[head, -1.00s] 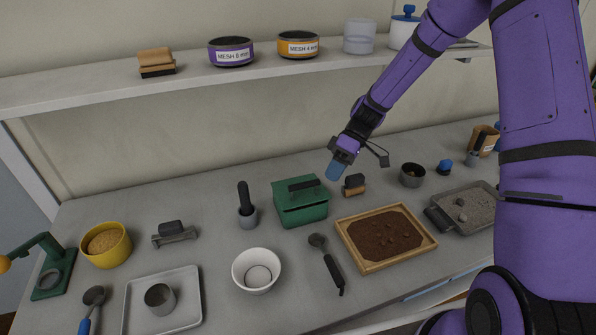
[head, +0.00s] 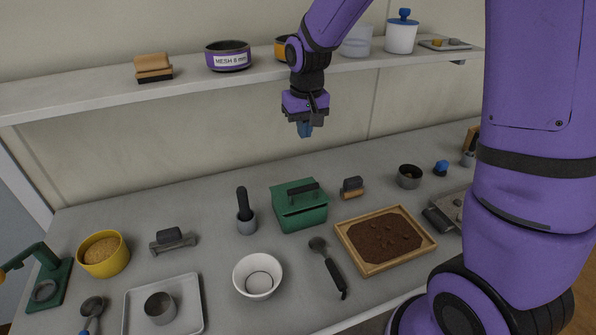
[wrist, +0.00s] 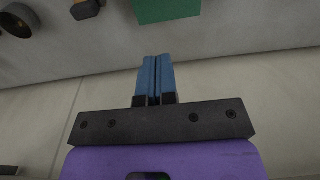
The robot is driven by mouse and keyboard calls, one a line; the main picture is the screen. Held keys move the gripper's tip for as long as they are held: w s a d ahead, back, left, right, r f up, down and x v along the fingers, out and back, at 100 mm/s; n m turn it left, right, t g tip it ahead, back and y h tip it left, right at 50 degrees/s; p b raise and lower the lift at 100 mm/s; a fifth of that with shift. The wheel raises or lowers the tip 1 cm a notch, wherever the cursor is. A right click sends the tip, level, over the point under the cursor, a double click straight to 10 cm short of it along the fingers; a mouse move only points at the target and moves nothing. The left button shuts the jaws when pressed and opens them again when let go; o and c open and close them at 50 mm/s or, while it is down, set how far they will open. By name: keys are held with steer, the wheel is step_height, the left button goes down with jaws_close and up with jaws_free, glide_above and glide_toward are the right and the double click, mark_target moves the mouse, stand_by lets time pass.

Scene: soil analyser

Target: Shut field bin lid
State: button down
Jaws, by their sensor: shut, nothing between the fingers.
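The field bin is the green box (head: 303,214) near the middle of the bench in the head view. Its lid (head: 292,191), with a dark handle on top, lies over the box; from this angle I cannot tell if it is fully seated. My gripper (head: 305,131) is above and behind the bin, pointing down, with its blue fingers together and nothing between them. In the wrist view the fingers (wrist: 155,60) are side by side, and part of the green bin (wrist: 167,8) shows at the top edge, apart from them.
A dark brush with a wooden base (head: 352,187) stands right of the bin. A wooden tray of soil (head: 428,243) is at its front right. A white bowl (head: 258,289) is in front. The shelf (head: 100,98) runs behind.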

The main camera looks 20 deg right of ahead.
glide_above(305, 197)
steer(key=w, duration=0.3)
step_height(305, 197, down, 10)
steer(key=shift+s+f, duration=0.85)
steer(key=shift+s, duration=0.2)
steer(key=shift+s+f, duration=0.45)
steer(key=shift+f, duration=0.2)
